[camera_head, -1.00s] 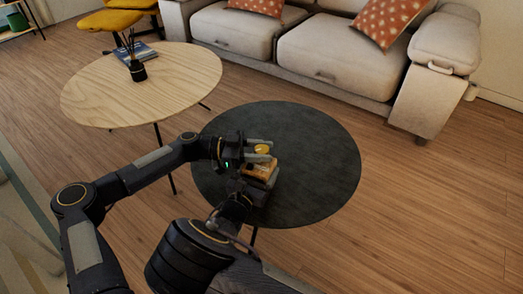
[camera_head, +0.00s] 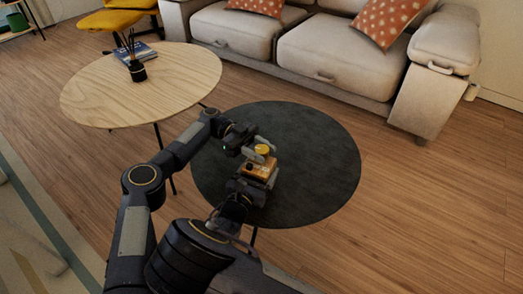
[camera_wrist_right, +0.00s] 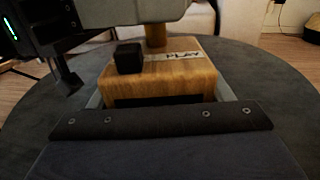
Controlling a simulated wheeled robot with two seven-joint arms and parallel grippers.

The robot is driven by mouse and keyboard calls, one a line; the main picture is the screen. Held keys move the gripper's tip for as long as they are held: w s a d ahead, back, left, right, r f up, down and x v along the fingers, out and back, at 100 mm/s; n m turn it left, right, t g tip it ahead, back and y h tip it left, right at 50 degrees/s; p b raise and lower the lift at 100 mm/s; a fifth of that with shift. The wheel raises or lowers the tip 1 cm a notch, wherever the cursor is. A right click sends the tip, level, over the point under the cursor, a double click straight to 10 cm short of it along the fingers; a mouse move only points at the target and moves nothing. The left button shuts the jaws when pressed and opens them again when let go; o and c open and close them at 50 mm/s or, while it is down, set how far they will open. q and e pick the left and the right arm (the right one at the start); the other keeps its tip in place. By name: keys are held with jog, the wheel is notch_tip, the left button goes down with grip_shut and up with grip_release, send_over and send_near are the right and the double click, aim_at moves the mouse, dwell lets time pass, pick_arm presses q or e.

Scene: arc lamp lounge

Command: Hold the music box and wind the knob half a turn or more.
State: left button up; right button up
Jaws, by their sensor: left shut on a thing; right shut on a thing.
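The music box (camera_head: 260,170) is a small wooden box on the dark round table, with a yellow round knob (camera_head: 263,149) on top. In the right wrist view the box (camera_wrist_right: 165,75) shows a "PLAY" label, a black block and a wooden post rising from its top. My right gripper (camera_head: 256,181) is shut on the box from the near side. My left gripper (camera_head: 262,148) is shut on the knob from the left; its grey finger (camera_wrist_right: 130,10) covers the knob in the right wrist view. How far the knob is turned cannot be told.
The dark round table (camera_head: 320,160) is otherwise bare. A light wooden table (camera_head: 100,95) with a reed diffuser (camera_head: 137,70) and a book (camera_head: 146,54) stands behind left. A beige sofa (camera_head: 330,60) stands at the back.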

aim_at(261, 149)
dwell(0.4)
pick_arm(q)
jog(key=o, duration=1)
jog(key=shift+c, duration=0.2)
notch_tip(261, 149, up, 10)
jog(key=shift+r, duration=0.1)
